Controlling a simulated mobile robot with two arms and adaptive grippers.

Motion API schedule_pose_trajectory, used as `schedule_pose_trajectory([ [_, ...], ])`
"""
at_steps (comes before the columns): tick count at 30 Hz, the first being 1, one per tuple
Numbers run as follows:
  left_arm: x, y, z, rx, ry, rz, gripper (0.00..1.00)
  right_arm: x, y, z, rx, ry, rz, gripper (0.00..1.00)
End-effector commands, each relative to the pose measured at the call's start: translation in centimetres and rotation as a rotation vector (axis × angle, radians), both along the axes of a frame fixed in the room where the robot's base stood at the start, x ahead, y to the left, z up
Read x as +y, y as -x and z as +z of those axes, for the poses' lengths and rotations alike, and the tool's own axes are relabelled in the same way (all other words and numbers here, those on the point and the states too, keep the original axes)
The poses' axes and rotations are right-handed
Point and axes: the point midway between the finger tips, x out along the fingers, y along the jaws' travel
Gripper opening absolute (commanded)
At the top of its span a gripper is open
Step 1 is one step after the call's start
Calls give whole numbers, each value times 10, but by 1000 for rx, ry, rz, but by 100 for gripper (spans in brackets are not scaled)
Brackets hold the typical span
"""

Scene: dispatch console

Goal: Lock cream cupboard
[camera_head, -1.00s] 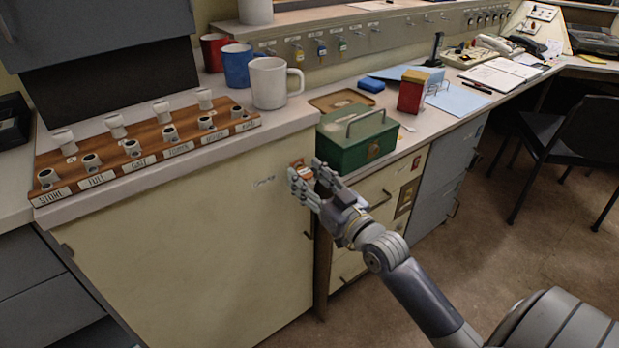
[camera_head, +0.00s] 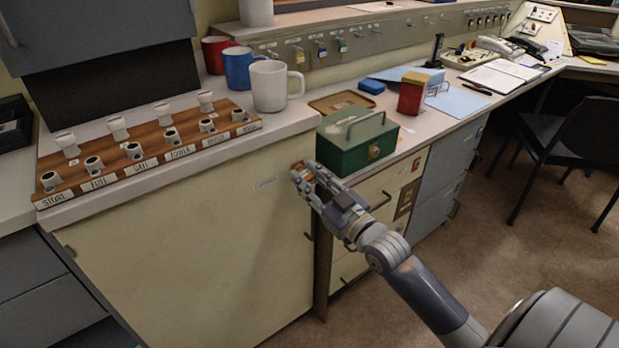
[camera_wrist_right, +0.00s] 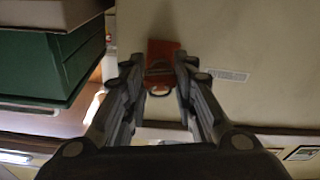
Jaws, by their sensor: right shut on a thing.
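The cream cupboard (camera_head: 185,260) stands under the left part of the counter, with its front closed as far as I see. My right gripper (camera_head: 302,172) is at the cupboard's upper right corner, just below the counter edge. In the right wrist view, my right gripper (camera_wrist_right: 160,80) has its fingers on both sides of a small orange-red piece (camera_wrist_right: 163,50) with a dark ring or loop, against the cream front. The gripper is shut on this piece. Whether it is a key tag or a lock part I cannot tell, and any keyhole is hidden. My left gripper is out of view.
A green metal box (camera_head: 350,155) stands on the counter close above my right gripper. A wooden rack (camera_head: 110,178) with labelled sockets, mugs (camera_head: 268,85) and a red box (camera_head: 411,95) also stand there. Several tagged keys (camera_head: 320,50) hang behind. Drawers (camera_head: 375,190) adjoin at right.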

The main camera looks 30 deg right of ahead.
Motion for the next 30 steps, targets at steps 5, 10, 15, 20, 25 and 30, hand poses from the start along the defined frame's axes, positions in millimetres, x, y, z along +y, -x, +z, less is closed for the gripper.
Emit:
schedule_pose_trajectory([
  [5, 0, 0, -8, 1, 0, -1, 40, -1, -1, 2, -7, 62, -1, 3],
  [10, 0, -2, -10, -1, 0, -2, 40, -1, -1, 2, -10, 75, -1, 3],
  [15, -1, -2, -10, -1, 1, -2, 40, -1, -1, 2, -10, 74, -2, 3],
  [20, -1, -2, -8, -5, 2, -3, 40, -1, -1, 4, -14, 100, -2, 3],
  [25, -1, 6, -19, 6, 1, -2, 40, -1, -2, 4, -19, 166, -1, 3],
  [30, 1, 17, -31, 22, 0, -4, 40, -2, -2, 5, -24, 225, -2, 3],
])
